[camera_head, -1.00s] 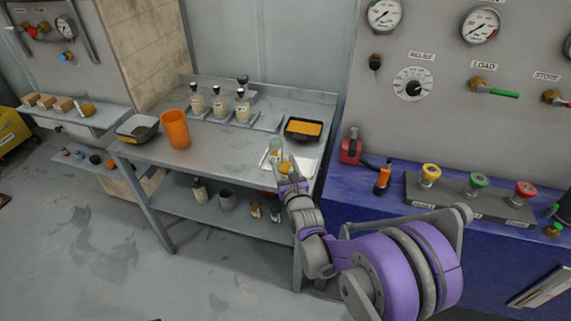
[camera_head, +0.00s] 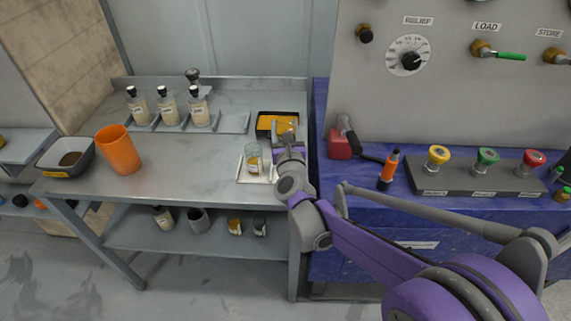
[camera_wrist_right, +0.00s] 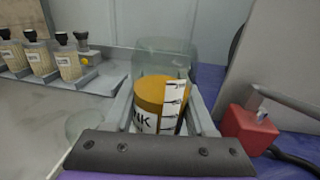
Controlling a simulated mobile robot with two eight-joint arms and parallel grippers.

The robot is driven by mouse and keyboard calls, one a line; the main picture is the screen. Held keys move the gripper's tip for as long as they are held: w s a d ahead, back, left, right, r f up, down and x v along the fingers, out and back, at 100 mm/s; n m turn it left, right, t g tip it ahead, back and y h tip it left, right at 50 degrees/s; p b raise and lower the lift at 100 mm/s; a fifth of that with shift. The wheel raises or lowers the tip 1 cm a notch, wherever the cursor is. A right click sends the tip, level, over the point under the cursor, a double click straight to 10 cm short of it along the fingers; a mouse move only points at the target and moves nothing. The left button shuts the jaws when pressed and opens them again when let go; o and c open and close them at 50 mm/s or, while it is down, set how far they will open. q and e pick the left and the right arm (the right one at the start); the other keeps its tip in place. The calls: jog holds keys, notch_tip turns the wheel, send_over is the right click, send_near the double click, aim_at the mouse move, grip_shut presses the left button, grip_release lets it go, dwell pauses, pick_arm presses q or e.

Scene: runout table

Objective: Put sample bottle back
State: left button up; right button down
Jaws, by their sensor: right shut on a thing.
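My right gripper (camera_head: 287,136) is above the right end of the steel table. In the head view the gripper mostly hides that vessel. A glass beaker (camera_head: 253,158) with some orange in it stands on a white mat (camera_head: 262,177), left of the gripper. Three dark-capped sample bottles (camera_head: 168,107) stand in a row on a rack; they also show in the wrist view (camera_wrist_right: 40,58). My left gripper is out of view.
A black tray with orange contents (camera_head: 268,120) lies close behind the gripper. An orange cup (camera_head: 120,150) and a grey bin (camera_head: 66,158) stand at the left. A red block (camera_head: 340,147) and a valve panel (camera_head: 478,178) are to the right. The table's middle is clear.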

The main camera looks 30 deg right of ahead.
jog(key=f, duration=0.1)
jog(key=f+b, duration=0.1)
jog(key=f, duration=0.3)
jog(key=shift+s+d, duration=0.2)
jog(key=shift+d, duration=0.15)
jog(key=shift+f+b, duration=0.7)
jog(key=shift+f, duration=1.75)
jog(key=shift+f, duration=0.2)
jog(key=shift+c, duration=1.2)
grip_release()
jog(key=shift+r, duration=0.1)
